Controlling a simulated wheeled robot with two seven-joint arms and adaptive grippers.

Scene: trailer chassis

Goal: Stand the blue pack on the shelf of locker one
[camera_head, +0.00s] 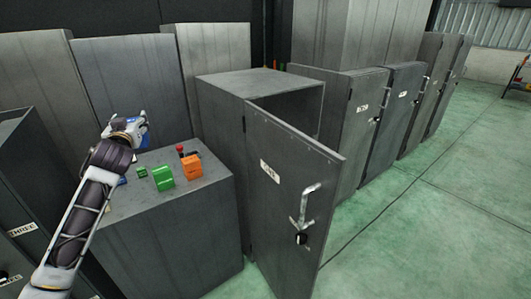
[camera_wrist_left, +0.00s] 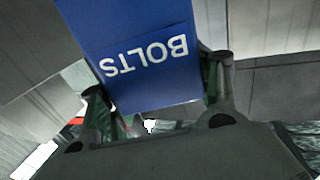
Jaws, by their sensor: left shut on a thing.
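The blue pack (camera_wrist_left: 135,35), lettered BOLTS, sits between the two fingers of my left gripper (camera_wrist_left: 158,80) in the left wrist view. The lettering is upside down there. In the head view, my left gripper (camera_head: 137,127) is shut on the blue pack (camera_head: 146,138), which is mostly hidden behind it, above the back of the grey cabinet top. Locker one (camera_head: 262,83) stands to the right of the gripper. Its door (camera_head: 285,185), labelled ONE, is swung open toward me. The shelf inside is hidden by the door. My right gripper is not in view.
A green pack (camera_head: 163,178), an orange pack (camera_head: 192,168) and a red-and-black item (camera_head: 181,151) stand on the cabinet top (camera_head: 205,196) beside locker one. More closed lockers (camera_head: 357,110) line the right. The green floor (camera_head: 430,215) at the right is clear.

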